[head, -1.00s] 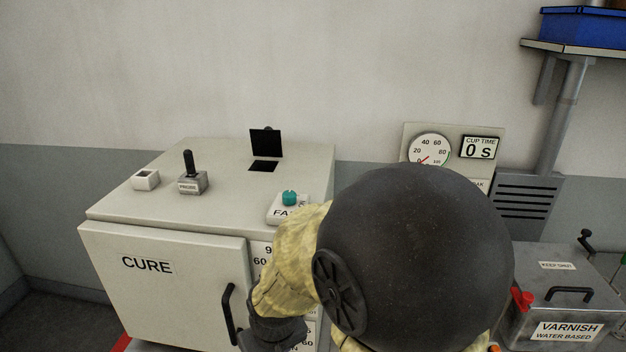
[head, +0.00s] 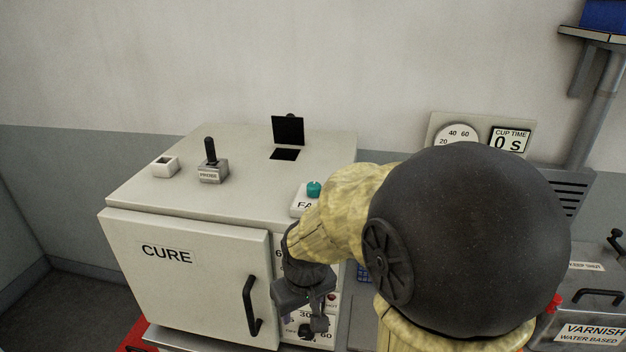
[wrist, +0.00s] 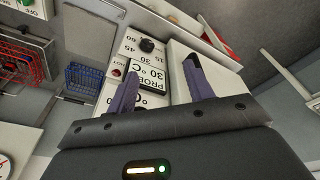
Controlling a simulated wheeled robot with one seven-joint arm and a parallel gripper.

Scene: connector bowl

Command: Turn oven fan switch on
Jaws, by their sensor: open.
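The fan switch is a white box (head: 302,203) with a teal knob (head: 314,189) on the oven's top, near its right front corner. Its label is partly hidden behind my arm, showing only "FA". The oven (head: 185,270) is a pale cabinet with a shut door marked "CURE". My gripper (head: 305,318) is open and empty, below the fan switch and in front of the control panel right of the door. In the wrist view my open gripper (wrist: 162,80) faces that panel, with a "PROBE 30 °C" display (wrist: 148,76) between the fingers.
On the oven top stand a probe lever (head: 211,165), a small white box (head: 165,166) and a raised black flap (head: 288,130). The door handle (head: 251,305) juts out just left of my gripper. Blue (wrist: 88,76) and red (wrist: 25,55) baskets show in the wrist view.

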